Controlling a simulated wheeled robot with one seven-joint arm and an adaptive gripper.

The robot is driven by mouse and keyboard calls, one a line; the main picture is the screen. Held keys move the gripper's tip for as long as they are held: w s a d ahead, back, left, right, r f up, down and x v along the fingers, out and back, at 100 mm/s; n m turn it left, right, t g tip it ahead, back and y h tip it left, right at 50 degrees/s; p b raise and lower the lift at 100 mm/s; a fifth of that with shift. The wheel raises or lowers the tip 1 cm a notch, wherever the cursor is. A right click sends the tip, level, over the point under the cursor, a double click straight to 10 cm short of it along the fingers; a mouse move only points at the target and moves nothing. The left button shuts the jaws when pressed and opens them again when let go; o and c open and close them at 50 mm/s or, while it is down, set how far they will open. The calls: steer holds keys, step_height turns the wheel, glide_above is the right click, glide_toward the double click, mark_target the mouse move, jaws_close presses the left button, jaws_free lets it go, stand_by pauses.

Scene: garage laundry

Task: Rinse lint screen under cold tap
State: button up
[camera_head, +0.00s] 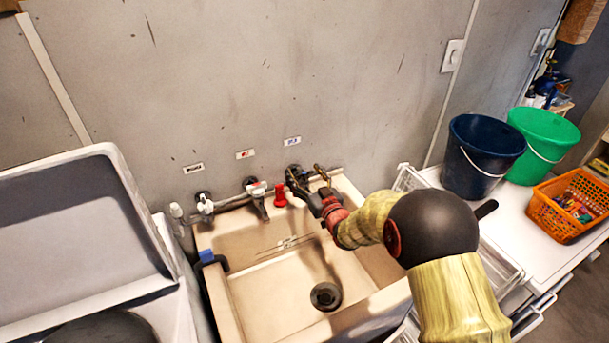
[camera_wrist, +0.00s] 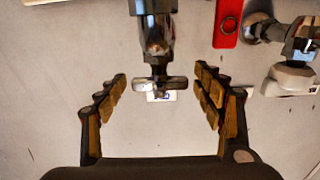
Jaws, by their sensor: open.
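The cold tap (camera_wrist: 157,45) has a cross-shaped handle and stands below the label with a blue mark (camera_head: 292,140), at the right end of the tap row. My gripper (camera_head: 310,180) is at this tap. In the wrist view my gripper (camera_wrist: 160,82) is open, with one finger on each side of the cross handle (camera_wrist: 160,84) and a visible gap on both sides. In the head view the gripper partly hides the tap. A thin pale item (camera_head: 288,243) shows in the sink (camera_head: 228,290); I cannot tell whether it is the lint screen.
A red tag (camera_head: 280,195) hangs left of the cold tap, beside the red-marked tap (camera_head: 257,196). A white-handled tap (camera_head: 205,204) is further left. An open-lidded washer (camera_head: 80,230) stands left. Right are a dark bucket (camera_head: 480,155), green bucket (camera_head: 545,135) and orange basket (camera_head: 565,220).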

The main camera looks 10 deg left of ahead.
steer(key=shift+c, duration=0.4)
steer(key=c, duration=1.1)
steer(key=shift+w+d+n+g+y+b, duration=0.1)
steer(key=shift+n+g+y+b, duration=0.2)
steer(key=shift+n+g+y, duration=0.7)
steer(key=shift+n+g+y+p, duration=0.55)
steer(key=shift+n+g+y, duration=1.15)
steer(key=shift+g, duration=0.6)
steer(key=o, duration=1.2)
